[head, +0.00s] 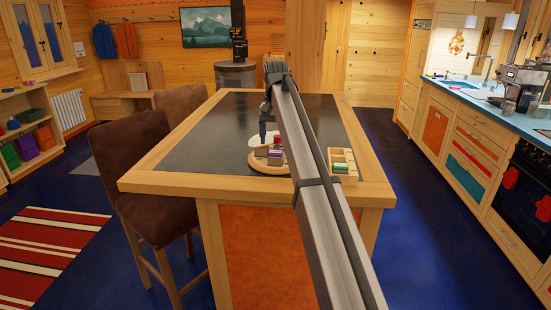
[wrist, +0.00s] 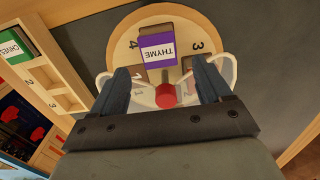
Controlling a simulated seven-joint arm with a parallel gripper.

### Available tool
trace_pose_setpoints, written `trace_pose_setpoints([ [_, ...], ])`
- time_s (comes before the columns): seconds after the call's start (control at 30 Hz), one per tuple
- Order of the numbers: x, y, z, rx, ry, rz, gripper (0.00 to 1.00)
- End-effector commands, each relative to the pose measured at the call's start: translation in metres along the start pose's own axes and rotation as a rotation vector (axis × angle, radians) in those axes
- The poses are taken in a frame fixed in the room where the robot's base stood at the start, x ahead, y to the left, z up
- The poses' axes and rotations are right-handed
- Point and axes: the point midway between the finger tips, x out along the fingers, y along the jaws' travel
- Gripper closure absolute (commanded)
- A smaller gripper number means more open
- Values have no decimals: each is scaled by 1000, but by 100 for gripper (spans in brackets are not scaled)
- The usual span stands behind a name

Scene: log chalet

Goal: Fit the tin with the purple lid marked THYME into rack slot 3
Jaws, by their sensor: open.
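The THYME tin (wrist: 156,48) has a purple lid with a white label. It sits on a round wooden turntable (wrist: 120,38) between the marks 4 and 3, beyond my fingertips in the wrist view. My gripper (wrist: 163,75) is open and empty, its two fingers spread over the turntable near a red knob (wrist: 166,95). In the head view my gripper (head: 266,118) is above the turntable (head: 257,166), partly hidden by my arm. The wooden rack (wrist: 45,62) is at the left in the wrist view; its slots marked 2 and 3 look empty. The rack (head: 343,156) also shows in the head view.
A green-lidded tin marked CHIVES (wrist: 14,48) sits in the rack at the end beyond slot 2. White curved shapes show beside both fingers; I cannot tell what they are. The dark tabletop (head: 210,130) is clear to the left. Chairs (head: 145,165) stand along that side.

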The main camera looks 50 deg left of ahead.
Motion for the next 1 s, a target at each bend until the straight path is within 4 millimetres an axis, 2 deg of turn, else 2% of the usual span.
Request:
trace_pose_setpoints([
  [0.23,33,0,1,0,-1,0,22],
  [0.53,39,0,0,0,1,-1,22],
  [1.0,39,0,0,0,1,-1,66],
])
